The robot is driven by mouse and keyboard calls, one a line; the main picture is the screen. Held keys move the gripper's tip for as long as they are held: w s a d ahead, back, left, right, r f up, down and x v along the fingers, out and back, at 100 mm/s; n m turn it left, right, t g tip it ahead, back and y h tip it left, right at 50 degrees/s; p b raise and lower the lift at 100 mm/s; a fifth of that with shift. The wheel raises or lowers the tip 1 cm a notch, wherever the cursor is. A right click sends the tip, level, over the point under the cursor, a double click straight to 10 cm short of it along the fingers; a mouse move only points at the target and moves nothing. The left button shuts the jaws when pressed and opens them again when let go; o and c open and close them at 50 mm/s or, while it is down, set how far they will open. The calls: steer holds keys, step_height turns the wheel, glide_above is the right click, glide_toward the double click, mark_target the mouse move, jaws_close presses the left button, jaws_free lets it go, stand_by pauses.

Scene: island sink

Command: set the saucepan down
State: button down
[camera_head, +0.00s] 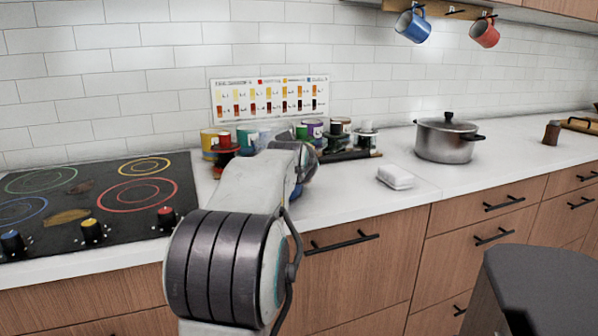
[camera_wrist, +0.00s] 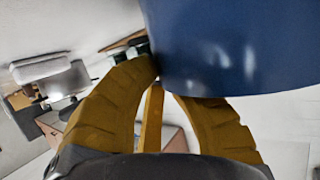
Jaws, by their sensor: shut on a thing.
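A blue, smooth, rounded body, which I take to be the saucepan (camera_wrist: 235,45), fills the upper right of the wrist view. A narrow yellow-brown bar, apparently its handle (camera_wrist: 151,118), runs between the two brown fingers of my gripper (camera_wrist: 160,90). My gripper is shut on it. In the head view my own arm hides the gripper and nearly all of the saucepan; only a small blue patch shows beside the arm, over the counter. I cannot tell whether the saucepan touches the counter.
A black cooktop (camera_head: 100,205) with coloured rings and knobs lies left. Several cans and jars (camera_head: 312,132) stand behind my arm, before a colour chart (camera_head: 270,98). A white block (camera_head: 395,177) and a lidded steel pot (camera_head: 446,142) stand right, with clear counter (camera_head: 500,165) around them.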

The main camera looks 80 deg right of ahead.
steer(key=shift+r, duration=0.1)
steer(key=c, duration=1.8)
jaws_free()
steer(key=shift+f, duration=0.2)
steer(key=o, duration=0.4)
steer(key=shift+r, duration=0.1)
steer(key=shift+a+r, duration=0.1)
steer(key=shift+a, duration=0.1)
steer(key=shift+p+v, duration=1.35)
steer(key=shift+v, duration=4.45)
steer(key=shift+s, duration=0.1)
